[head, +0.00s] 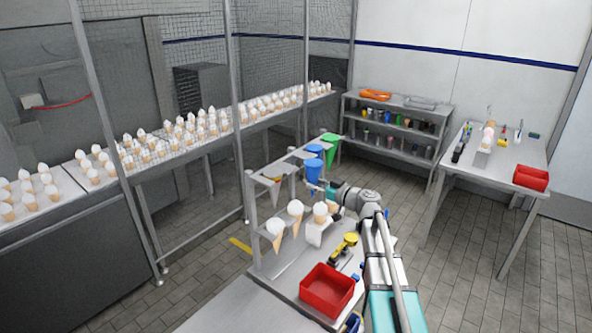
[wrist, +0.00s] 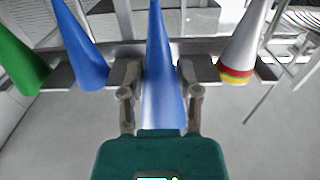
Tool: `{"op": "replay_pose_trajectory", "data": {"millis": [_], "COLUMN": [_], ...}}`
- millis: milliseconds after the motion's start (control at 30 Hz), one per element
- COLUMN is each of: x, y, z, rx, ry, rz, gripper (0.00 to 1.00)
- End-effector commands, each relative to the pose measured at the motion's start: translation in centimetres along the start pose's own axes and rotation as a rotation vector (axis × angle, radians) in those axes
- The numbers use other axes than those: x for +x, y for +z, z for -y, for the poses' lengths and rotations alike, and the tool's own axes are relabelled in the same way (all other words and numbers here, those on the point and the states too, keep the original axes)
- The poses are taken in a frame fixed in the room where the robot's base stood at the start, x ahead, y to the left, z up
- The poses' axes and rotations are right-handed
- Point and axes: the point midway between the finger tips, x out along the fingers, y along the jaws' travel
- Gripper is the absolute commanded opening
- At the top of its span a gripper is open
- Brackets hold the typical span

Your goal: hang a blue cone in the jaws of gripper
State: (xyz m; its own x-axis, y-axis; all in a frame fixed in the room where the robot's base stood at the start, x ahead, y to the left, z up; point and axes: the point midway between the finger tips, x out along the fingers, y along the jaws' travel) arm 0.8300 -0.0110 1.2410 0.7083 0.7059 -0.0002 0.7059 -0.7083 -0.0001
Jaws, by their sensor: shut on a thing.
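My gripper (wrist: 160,92) is shut on a blue cone (wrist: 155,50), with one finger on each side of it in the wrist view. The held cone (head: 313,172) also shows in the head view, at the rack (head: 291,160), with my gripper (head: 318,189) at its lower part. A second blue cone (wrist: 82,50) is left of it in the wrist view; it shows behind the held one in the head view (head: 315,149). A green cone (wrist: 20,62) is at the far left. Whether the held cone touches the rack I cannot tell.
A silver cone with red and yellow bands (wrist: 243,45) is close right of my gripper. A long counter (head: 75,187) holds many cones.

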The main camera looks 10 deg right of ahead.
Motion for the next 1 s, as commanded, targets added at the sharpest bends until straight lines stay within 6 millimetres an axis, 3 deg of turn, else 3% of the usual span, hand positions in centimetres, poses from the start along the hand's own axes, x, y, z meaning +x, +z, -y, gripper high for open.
{"op": "replay_pose_trajectory", "data": {"millis": [400,800,1000], "x": [-1.3,-1.4,-1.4], "y": [0.0,0.0,1.1], "z": [0.0,0.0,0.0], "rx": [0.000,0.000,0.000], "ry": [0.000,0.000,0.000], "rz": [0.000,0.000,0.000], "gripper": [0.09,0.09,0.09]}}
